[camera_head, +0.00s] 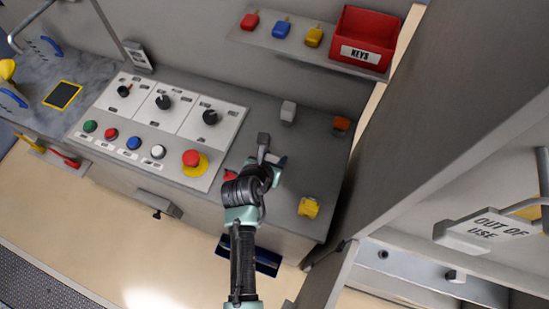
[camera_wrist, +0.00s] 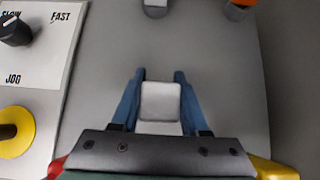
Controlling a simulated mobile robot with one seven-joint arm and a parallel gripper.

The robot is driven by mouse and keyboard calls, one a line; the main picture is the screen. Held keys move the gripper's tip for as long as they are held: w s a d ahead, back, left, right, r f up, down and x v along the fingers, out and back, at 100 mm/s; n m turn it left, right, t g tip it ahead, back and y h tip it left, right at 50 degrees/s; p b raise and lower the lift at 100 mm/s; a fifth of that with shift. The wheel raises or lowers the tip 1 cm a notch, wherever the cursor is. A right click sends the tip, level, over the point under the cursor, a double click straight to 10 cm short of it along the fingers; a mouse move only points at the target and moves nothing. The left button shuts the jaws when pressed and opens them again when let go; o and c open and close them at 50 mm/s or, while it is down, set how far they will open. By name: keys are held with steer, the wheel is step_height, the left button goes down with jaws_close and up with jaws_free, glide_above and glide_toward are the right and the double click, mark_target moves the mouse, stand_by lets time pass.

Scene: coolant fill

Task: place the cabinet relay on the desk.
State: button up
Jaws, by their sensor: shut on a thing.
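My gripper (camera_head: 271,155) is over the grey desk (camera_head: 325,165), right of the control panel. In the wrist view my gripper (camera_wrist: 160,100) has its two blue fingers shut on a pale grey block (camera_wrist: 160,101), which I take to be the cabinet relay. The block also shows as a small grey cube at the fingertips in the head view (camera_head: 263,139). My arm and fingers partly cover it. I cannot tell whether its underside touches the desk.
Another grey block (camera_head: 288,111) and an orange block (camera_head: 341,124) stand behind. A red piece (camera_head: 230,174) and a yellow piece (camera_head: 308,207) flank my gripper. The control panel (camera_head: 165,120) is left. A red KEYS bin (camera_head: 365,35) sits on the shelf; a tall grey panel (camera_head: 440,90) rises right.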

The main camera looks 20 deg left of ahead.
steer(key=shift+f, duration=0.65)
steer(key=o, duration=1.1)
steer(key=shift+f, duration=0.1)
steer(key=shift+c, duration=0.2)
steer(key=shift+s+r, duration=0.1)
steer(key=shift+r, duration=0.2)
steer(key=v, duration=1.1)
steer(key=shift+s+r, duration=0.2)
